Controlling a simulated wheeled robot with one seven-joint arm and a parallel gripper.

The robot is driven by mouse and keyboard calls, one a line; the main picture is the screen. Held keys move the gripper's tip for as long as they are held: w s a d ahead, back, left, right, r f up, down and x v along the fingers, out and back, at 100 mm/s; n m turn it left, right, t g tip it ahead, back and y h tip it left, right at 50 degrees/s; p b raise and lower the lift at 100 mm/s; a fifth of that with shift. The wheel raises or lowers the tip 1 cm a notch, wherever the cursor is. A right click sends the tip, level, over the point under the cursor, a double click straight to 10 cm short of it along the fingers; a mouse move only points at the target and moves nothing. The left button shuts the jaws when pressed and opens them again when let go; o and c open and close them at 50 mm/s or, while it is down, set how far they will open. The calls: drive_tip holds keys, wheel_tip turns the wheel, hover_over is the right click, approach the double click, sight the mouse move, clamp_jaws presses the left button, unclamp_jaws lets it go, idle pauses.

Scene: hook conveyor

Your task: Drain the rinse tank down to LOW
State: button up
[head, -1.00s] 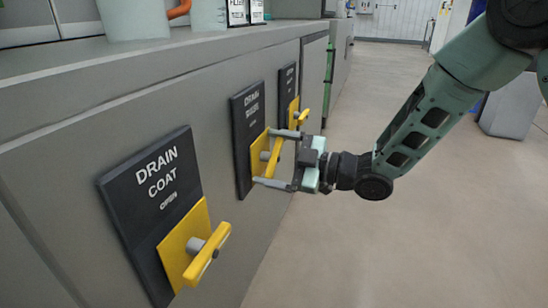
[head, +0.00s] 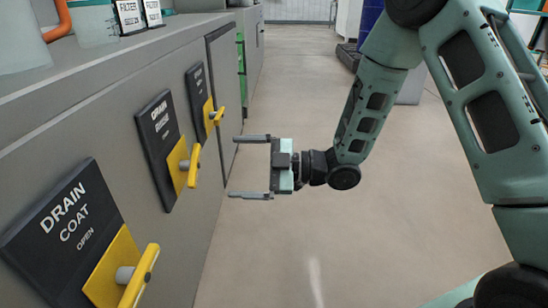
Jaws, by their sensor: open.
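The middle drain plate (head: 156,138) is black, with blurred lettering that seems to read DRAIN RINSE. Its yellow handle (head: 193,166) stands out from a yellow backing on the grey tank front and points roughly up and down. My gripper (head: 233,167) is open and empty, to the right of this handle and clear of it. Its two fingers point left towards the tank front, one above the other. No level gauge or LOW mark shows in the view.
A DRAIN COAT plate (head: 62,225) with its own yellow handle (head: 140,275) is nearer. A third drain plate (head: 196,88) with a yellow handle (head: 217,116) is farther along. Signs (head: 130,16) stand on the ledge. The floor (head: 300,230) to the right is open.

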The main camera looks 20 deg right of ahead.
drive_tip(key=p+v, duration=0.1)
drive_tip(key=v, duration=0.5)
drive_tip(key=shift+d, duration=0.25)
drive_tip(key=shift+d, duration=0.15)
idle(1.8)
